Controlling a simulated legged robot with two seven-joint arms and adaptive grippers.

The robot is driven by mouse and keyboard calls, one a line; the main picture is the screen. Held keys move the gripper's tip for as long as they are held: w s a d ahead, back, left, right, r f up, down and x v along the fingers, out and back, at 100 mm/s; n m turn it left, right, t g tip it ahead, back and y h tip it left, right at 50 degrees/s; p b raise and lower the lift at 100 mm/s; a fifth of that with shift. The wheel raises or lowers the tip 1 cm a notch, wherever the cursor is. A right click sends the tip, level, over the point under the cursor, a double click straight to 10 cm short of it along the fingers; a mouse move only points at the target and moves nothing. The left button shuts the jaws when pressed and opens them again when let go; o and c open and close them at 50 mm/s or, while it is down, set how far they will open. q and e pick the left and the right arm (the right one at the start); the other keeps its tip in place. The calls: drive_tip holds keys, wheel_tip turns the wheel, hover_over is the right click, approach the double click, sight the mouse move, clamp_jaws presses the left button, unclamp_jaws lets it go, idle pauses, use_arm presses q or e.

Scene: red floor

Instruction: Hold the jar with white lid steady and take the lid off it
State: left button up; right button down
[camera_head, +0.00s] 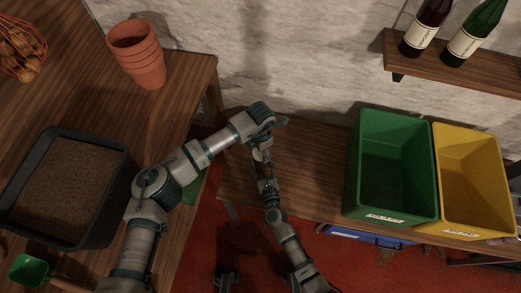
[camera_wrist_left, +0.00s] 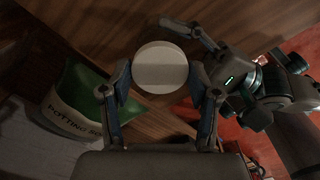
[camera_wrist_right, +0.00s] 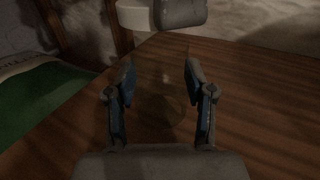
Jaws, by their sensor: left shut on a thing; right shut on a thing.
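The round white lid (camera_wrist_left: 160,68) sits between the fingertips of my left gripper (camera_wrist_left: 160,90), which is shut on it from above. Below the lid, the jar is hidden in that view. In the right wrist view, the clear, faint jar (camera_wrist_right: 165,85) stands between the fingers of my right gripper (camera_wrist_right: 160,80), which is shut on its side. The lid (camera_wrist_right: 132,17) shows at the top of that view, beside a grey finger. I cannot tell whether the lid touches the jar rim. In the head view, my left gripper (camera_head: 264,160) and right arm meet above the wooden bench, and the jar is hard to make out.
A green bin (camera_head: 358,170) and a yellow bin (camera_head: 437,150) stand on the bench at the right. Stacked terracotta pots (camera_head: 137,55) and a dark soil tray (camera_head: 115,180) stand on the left table. A potting soil bag (camera_wrist_left: 75,105) lies near. The bench between is clear.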

use_arm(q)
wheel_tip(320, 180, up, 4)
drive_tip(key=shift+f, duration=0.2)
use_arm(e)
drive_tip(key=shift+c, duration=1.6)
unclamp_jaws()
